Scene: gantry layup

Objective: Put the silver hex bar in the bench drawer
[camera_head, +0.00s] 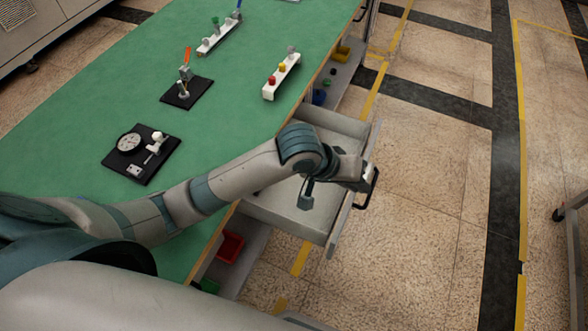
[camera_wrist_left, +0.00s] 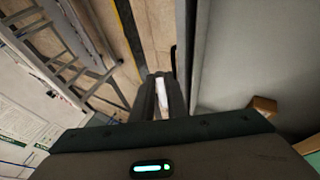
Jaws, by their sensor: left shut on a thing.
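My left gripper (camera_head: 361,179) is at the drawer's front edge, shut on the black drawer handle (camera_head: 374,190). In the left wrist view its fingers (camera_wrist_left: 166,98) are close together beside the drawer front, with a pale strip between them. A grey piece (camera_head: 291,49), probably the silver hex bar, stands at the far end of a white rack (camera_head: 281,77) on the bench. My right gripper is not in view.
The green bench top (camera_head: 235,110) also carries a dial gauge on a black plate (camera_head: 143,155), a second black plate (camera_head: 185,95) and another white rack (camera_head: 218,39). Bins, one red (camera_head: 231,246), sit below. Floor right of the drawer is clear.

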